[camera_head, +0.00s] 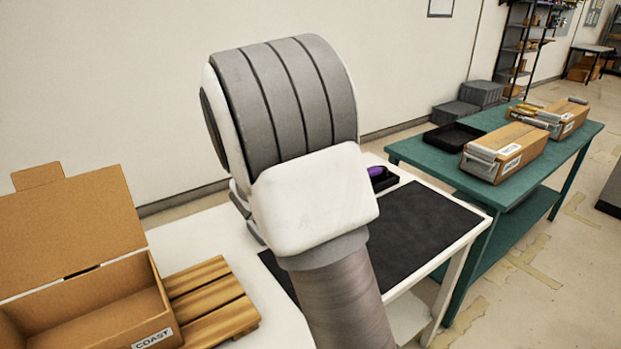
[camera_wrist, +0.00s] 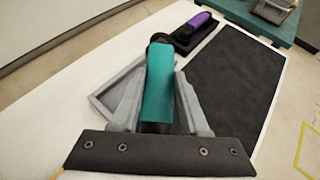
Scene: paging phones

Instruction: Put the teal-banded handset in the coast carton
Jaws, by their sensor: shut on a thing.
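The teal-banded handset (camera_wrist: 157,85) shows in the wrist view, its teal grip between the two grey fingers of my gripper (camera_wrist: 160,78), which is shut on it. Its dark far end points away from me. A shallow grey tray (camera_wrist: 104,102) lies beneath and to the left of it; I cannot tell whether the handset still touches it. The coast carton (camera_head: 152,338) is a brown cardboard box at the lower left of the head view, with its lid up and its inside visible. My arm hides my gripper and the teal handset in the head view.
A purple-banded handset (camera_wrist: 196,22) sits in a dark tray beside the black mat (camera_head: 425,227). A slatted wooden pallet (camera_head: 208,295) lies right of the carton. A teal table (camera_head: 535,160) with labelled boxes (camera_head: 505,150) and a black tray (camera_head: 452,137) stands at right.

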